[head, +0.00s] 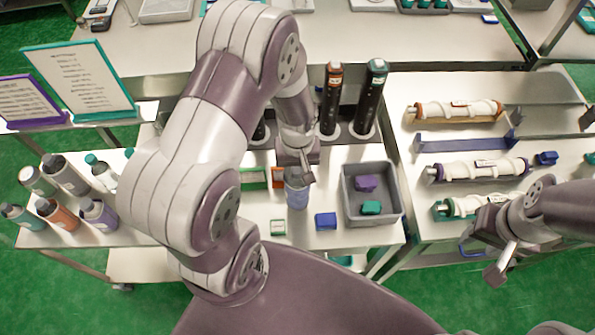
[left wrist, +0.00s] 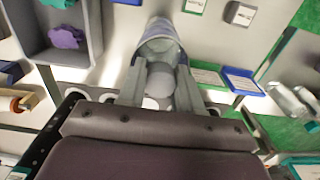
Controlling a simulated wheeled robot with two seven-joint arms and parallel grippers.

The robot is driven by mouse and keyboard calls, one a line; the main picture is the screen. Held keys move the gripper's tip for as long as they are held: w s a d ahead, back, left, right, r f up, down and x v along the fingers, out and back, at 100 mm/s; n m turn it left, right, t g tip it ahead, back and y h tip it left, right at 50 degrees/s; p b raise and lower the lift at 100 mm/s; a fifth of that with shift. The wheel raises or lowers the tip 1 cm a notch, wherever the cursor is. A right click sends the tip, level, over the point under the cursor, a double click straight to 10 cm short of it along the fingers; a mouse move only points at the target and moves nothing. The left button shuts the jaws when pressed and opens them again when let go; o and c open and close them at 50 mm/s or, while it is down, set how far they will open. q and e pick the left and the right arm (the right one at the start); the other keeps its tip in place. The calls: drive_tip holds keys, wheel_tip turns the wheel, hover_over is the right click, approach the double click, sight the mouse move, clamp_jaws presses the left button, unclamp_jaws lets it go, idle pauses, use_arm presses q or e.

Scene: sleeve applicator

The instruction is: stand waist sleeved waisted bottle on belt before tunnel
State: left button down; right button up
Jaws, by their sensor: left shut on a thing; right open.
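My left gripper (head: 297,172) is shut on a grey-blue bottle (head: 297,192) over the near white table, left of the grey bin. In the left wrist view the bottle (left wrist: 158,45) is between the two fingers (left wrist: 160,85), with a bluish-purple band near its far end. The fingers hide part of it, and I cannot tell whether its base touches the table. My right gripper (head: 497,262) is open and empty at the lower right, by the right-hand table. I cannot make out the belt or tunnel for certain.
A grey bin (head: 372,222) holds a purple and a teal piece. A blue block (head: 326,221) lies left of it. Several capped bottles (head: 62,173) stand at the left. Dark upright tubes (head: 371,98) stand behind the bin. White-wrapped rollers (head: 459,111) lie on the right table.

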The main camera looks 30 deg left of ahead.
sight(298, 186)
use_arm(q)
drive_tip(key=shift+f, duration=1.45)
drive_tip(key=c, duration=0.8)
unclamp_jaws()
drive_tip(key=shift+o, duration=0.2)
